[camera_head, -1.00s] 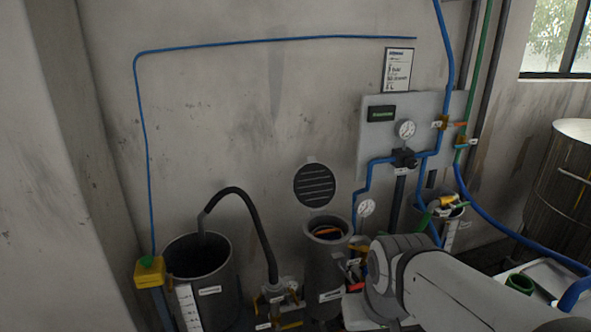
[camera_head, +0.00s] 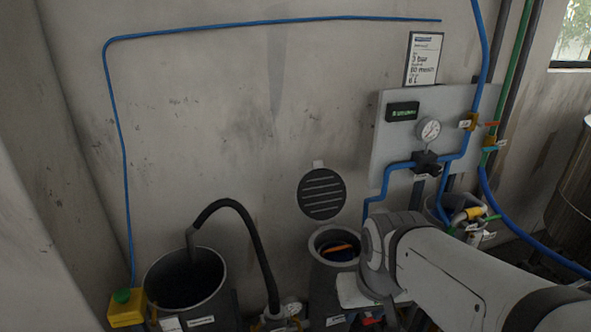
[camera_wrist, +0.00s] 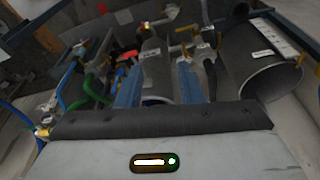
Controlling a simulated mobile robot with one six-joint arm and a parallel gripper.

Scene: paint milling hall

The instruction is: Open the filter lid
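I cannot make out for sure which part is the filter lid. A dark round slatted disc (camera_head: 322,194) with a small tab on top shows upright against the wall. Just below it stands a grey cylinder (camera_head: 325,285) with an open top and something orange and blue inside. I cannot tell whether the disc joins the cylinder. In the head view my gripper is hidden by my arm. In the wrist view my gripper (camera_wrist: 159,68) is open, its blue fingers apart, with a grey cylindrical body (camera_wrist: 156,70) showing between and beyond them. No contact is visible.
A large open grey bucket (camera_head: 225,303) with a black hose (camera_head: 258,240) stands left of the cylinder. A yellow box (camera_head: 127,312) is beside it. A gauge (camera_head: 428,130), blue pipes and valves crowd the panel (camera_head: 390,150) at right.

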